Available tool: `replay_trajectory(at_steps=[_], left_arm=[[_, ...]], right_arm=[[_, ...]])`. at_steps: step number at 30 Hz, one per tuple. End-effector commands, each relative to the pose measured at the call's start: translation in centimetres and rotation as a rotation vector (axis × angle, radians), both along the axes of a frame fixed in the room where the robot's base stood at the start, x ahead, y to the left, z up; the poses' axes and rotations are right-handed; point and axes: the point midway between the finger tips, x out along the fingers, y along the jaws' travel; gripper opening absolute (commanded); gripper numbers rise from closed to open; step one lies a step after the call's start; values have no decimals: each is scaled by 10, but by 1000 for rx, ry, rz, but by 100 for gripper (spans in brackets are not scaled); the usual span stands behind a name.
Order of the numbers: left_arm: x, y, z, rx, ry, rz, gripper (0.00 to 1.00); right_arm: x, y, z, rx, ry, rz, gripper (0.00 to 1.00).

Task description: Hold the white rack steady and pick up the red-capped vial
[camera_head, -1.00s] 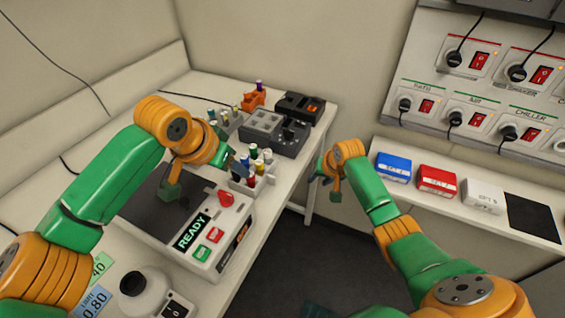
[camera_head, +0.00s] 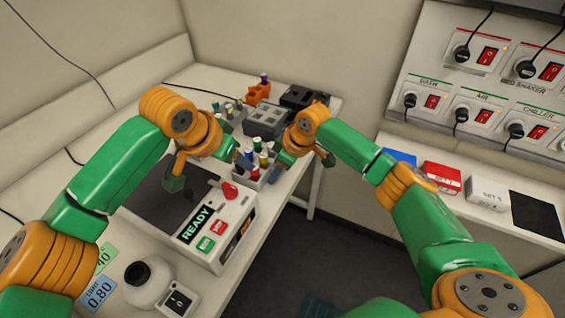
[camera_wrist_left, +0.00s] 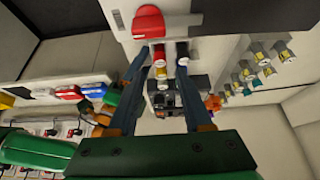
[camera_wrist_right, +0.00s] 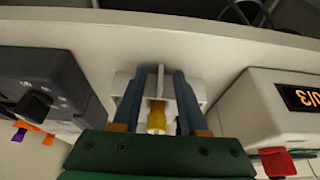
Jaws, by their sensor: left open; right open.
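The white rack (camera_head: 266,182) stands on the bench beyond the READY device and holds several vials with coloured caps. A red-capped vial (camera_head: 254,174) is at its near side; a red vial also shows between the fingers in the left wrist view (camera_wrist_left: 158,52). My left gripper (camera_head: 243,162) is open at the left side of the rack, its fingers spread around vial tops without visible grip. My right gripper (camera_head: 276,166) is open at the rack's right side. In the right wrist view its fingers flank part of the white rack (camera_wrist_right: 146,74) and a yellow vial (camera_wrist_right: 157,117); contact is unclear.
The READY device (camera_head: 222,226) with a red knob (camera_head: 229,190) stands nearer than the rack. A grey block device (camera_head: 266,122) and an orange holder (camera_head: 257,94) stand behind. The bench's right edge is close to the rack.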

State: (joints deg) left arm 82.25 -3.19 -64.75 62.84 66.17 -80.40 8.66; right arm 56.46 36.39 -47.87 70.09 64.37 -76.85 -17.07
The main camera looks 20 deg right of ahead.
Motion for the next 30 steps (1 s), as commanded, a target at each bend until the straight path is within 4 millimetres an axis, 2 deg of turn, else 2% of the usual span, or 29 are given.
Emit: replay_trajectory(at_steps=[7, 8, 12, 30], left_arm=[[0, 0, 0, 0, 0, 0, 50], [0, 0, 0, 0, 0, 0, 50], [0, 0, 0, 0, 0, 0, 50], [0, 0, 0, 0, 0, 0, 50]], right_arm=[[1, 0, -2, 0, 0, -1, 42], [1, 0, -2, 0, 0, -1, 37], [1, 0, -2, 0, 0, -1, 0], [1, 0, -2, 0, 0, -2, 0]])
